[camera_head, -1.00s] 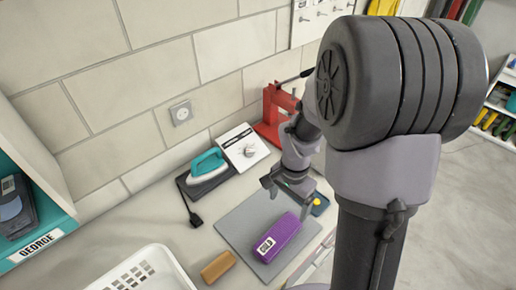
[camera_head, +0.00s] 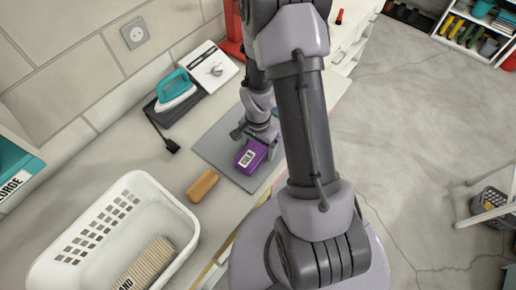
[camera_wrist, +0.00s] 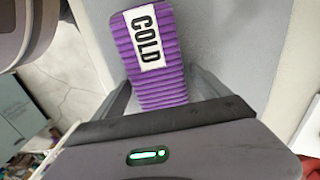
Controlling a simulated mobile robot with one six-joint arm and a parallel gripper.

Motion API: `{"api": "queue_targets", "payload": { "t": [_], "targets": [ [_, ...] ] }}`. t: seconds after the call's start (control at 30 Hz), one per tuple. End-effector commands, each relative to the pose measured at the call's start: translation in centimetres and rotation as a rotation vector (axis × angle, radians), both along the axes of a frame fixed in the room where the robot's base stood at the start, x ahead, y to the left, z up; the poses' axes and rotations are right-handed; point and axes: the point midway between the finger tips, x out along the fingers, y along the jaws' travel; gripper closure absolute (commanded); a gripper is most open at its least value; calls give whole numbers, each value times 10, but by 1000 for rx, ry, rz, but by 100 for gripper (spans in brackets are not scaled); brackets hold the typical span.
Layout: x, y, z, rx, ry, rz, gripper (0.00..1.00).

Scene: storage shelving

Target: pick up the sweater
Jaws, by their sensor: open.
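The sweater (camera_head: 251,157) is a purple, ribbed, folded bundle with a white label, lying on a grey board on the counter. In the wrist view the sweater (camera_wrist: 150,55) shows its label reading COLD. My gripper (camera_head: 258,136) is at the sweater's far end in the head view. In the wrist view my gripper (camera_wrist: 163,88) is open, with one finger on each side of the sweater's near end. The lower part of that end is hidden behind the gripper body, and I cannot tell whether the fingers touch it.
A white basket (camera_head: 174,198) at the lower left holds a beige ribbed bundle (camera_head: 147,266). A brown block (camera_head: 202,185) lies between the basket and the grey board (camera_head: 213,150). A teal iron (camera_head: 175,90) and a white box with a dial (camera_head: 208,66) stand by the wall.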

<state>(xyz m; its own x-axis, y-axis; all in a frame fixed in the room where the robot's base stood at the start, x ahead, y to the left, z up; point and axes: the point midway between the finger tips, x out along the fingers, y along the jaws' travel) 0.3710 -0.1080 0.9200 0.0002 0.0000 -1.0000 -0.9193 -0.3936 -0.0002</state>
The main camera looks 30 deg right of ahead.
Motion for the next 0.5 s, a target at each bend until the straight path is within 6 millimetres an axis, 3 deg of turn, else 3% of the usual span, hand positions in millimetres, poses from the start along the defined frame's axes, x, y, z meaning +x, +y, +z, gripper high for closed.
{"api": "queue_targets", "payload": {
  "t": [0.1, 0.5],
  "targets": [
    [0, 0, 1, 0, 0, 0, 17],
    [0, 0, 1, 0, 0, 0, 94]
  ]
}}
